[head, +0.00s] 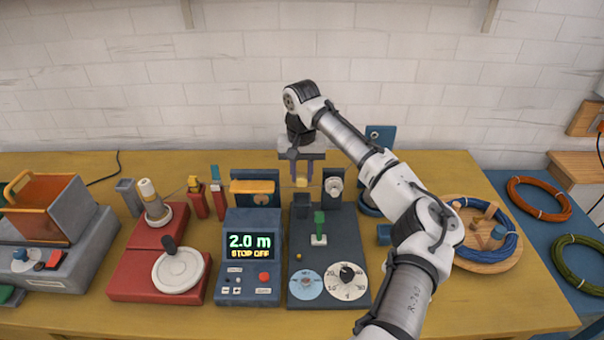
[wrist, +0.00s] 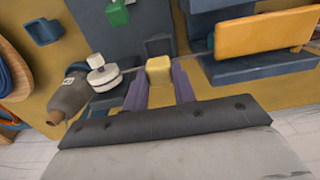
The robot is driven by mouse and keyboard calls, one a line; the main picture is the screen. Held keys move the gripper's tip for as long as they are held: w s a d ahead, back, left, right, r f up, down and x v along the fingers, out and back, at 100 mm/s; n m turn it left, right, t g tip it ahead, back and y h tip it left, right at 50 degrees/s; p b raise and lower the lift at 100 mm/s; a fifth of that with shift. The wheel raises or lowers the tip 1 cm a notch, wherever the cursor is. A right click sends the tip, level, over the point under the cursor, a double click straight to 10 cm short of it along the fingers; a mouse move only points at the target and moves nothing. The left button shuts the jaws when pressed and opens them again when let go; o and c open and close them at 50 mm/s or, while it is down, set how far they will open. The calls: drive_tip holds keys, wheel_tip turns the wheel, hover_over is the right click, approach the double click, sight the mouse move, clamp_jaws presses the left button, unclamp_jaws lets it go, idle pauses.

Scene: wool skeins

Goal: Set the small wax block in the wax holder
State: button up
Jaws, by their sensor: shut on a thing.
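My gripper (head: 301,172) has purple fingers and hangs over the back of the bench. It is shut on a small yellow wax block (head: 301,181), which shows between the fingertips in the wrist view (wrist: 159,70). The block seems held above the surface. A small dark open-looking box (head: 278,207), which may be the wax holder, stands at the back left of the dark instrument plate (head: 300,270). In the wrist view this box (wrist: 159,45) lies just beyond the block, apart from it. Its inside is hard to make out.
A blue stand with an orange-yellow bar (head: 252,187) is left of my gripper, and a post with white discs (head: 334,186) is close on its right. A green clip (head: 319,228) stands on the plate. A display box (head: 249,255) is at the front left.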

sight(302, 175)
wheel_tip(302, 175, down, 4)
drive_tip(key=b, duration=0.3)
drive_tip(key=shift+r, duration=0.25)
drive_tip(key=shift+f, duration=1.15)
drive_tip(key=o, duration=1)
drive_tip(key=shift+r, duration=0.15)
